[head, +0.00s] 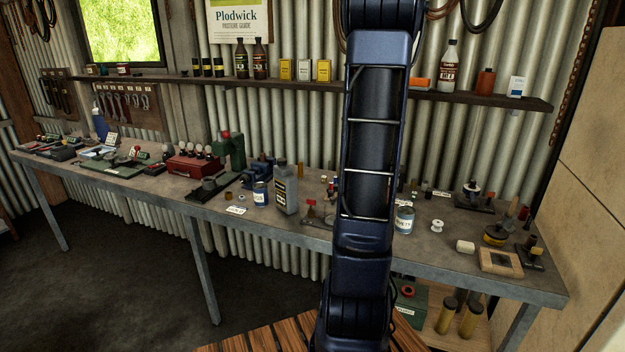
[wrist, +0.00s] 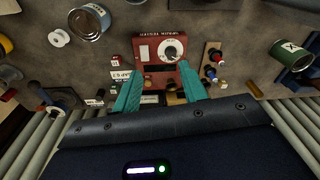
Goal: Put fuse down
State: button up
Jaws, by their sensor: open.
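In the wrist view my gripper (wrist: 159,71) shows as two teal fingers spread apart, reaching over the workbench. Its fingertips are at the near edge of a red box (wrist: 146,52) with a white dial (wrist: 173,48). No object is clearly held between the fingers. Small brass or brown pieces (wrist: 172,97) show between the fingers near the palm; I cannot tell whether one is the fuse. In the head view my arm covers the middle of the workbench (head: 330,222), hiding my gripper and the red box.
In the wrist view a tin (wrist: 91,22) and a white spool (wrist: 59,38) are left of the red box. A wooden rack (wrist: 211,58) with red and blue parts and a green can (wrist: 290,55) are right. A bottle shelf (head: 300,84) runs along the wall above.

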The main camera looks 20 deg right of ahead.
jog(key=s+a+r+n+t, duration=0.15)
jog(key=s+a+r, duration=0.3)
jog(key=a, duration=0.75)
jog(key=s+a+r+n+t, duration=0.1)
jog(key=s+a+r+n, duration=0.4)
jog(key=a, duration=0.8)
jog(key=s+a+f, duration=0.2)
jog(key=s+a, duration=0.4)
jog(key=s, duration=0.4)
jog(key=shift+a+f+t, duration=0.2)
jog(key=shift+a+t, duration=0.05)
jog(key=shift+t, duration=0.2)
